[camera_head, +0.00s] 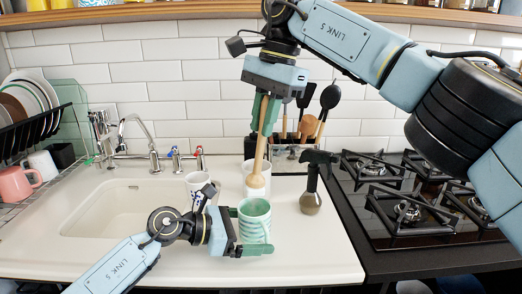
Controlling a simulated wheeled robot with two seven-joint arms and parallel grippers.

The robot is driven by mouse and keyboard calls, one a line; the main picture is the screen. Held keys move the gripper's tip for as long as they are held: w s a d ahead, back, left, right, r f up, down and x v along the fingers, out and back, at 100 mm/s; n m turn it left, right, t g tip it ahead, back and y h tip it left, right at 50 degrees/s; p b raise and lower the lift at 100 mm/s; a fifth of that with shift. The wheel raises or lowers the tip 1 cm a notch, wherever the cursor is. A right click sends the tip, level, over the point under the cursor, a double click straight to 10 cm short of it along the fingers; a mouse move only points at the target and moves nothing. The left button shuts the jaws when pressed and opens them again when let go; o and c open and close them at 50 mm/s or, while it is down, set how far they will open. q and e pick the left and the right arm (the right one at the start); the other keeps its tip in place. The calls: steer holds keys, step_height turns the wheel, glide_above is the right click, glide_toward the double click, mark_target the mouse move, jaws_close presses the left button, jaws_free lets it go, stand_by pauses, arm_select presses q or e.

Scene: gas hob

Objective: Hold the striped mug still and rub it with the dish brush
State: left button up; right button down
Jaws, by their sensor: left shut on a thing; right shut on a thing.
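My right gripper (266,112) hangs from above and is shut on the wooden handle of the dish brush (257,170). The brush points down, slightly tilted, with its head just above and behind the mug's rim in the picture. I cannot tell whether the bristles touch the mug.
A white container (247,190) and a patterned cup (197,181) stand behind. The sink (115,212) is left, the gas hob (408,212) right. Utensils (329,100) stand at the back wall.

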stand_by(0.4)
arm_select(q)
steer(key=shift+o, duration=1.4)
steer(key=shift+a, duration=0.1)
